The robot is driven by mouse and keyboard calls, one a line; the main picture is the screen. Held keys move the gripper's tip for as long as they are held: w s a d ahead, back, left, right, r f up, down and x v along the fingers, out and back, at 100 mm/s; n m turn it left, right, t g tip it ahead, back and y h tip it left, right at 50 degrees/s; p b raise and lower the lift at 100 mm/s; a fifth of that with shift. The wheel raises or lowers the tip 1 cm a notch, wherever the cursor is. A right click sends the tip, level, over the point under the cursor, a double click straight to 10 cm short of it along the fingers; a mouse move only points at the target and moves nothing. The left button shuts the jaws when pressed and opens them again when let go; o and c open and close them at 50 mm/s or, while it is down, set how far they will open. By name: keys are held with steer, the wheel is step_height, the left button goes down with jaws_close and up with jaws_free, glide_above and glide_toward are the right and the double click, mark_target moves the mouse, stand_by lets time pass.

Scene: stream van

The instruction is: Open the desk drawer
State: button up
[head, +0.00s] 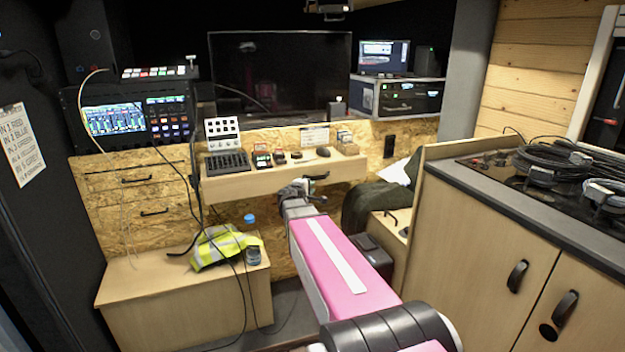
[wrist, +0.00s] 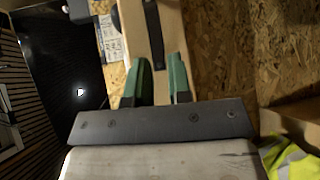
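The desk drawer (head: 270,183) is a long pale wooden front under the desk top, and it looks shut. In the wrist view its front (wrist: 181,32) runs up the picture, with a dark bar handle (wrist: 153,32) on it. My gripper (head: 308,183) is at the drawer front, over the handle area, and largely hides the handle in the head view. In the wrist view my gripper (wrist: 161,62) has its two green fingers apart. The handle's near end shows in the gap between them, and I see no finger closed on it.
A mixer (head: 228,163) and small items stand on the desk. Left is a chipboard cabinet with two handled drawers (head: 120,195). A yellow vest (head: 222,247) lies on a wooden box below. A dark chair (head: 370,205) and a wooden counter (head: 480,240) stand right.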

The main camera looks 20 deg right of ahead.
steer(key=r+x, duration=0.1)
steer(key=x, duration=0.9)
steer(key=shift+w+n, duration=0.3)
steer(key=shift+w, duration=0.4)
steer(key=shift+f, duration=0.1)
jaws_close()
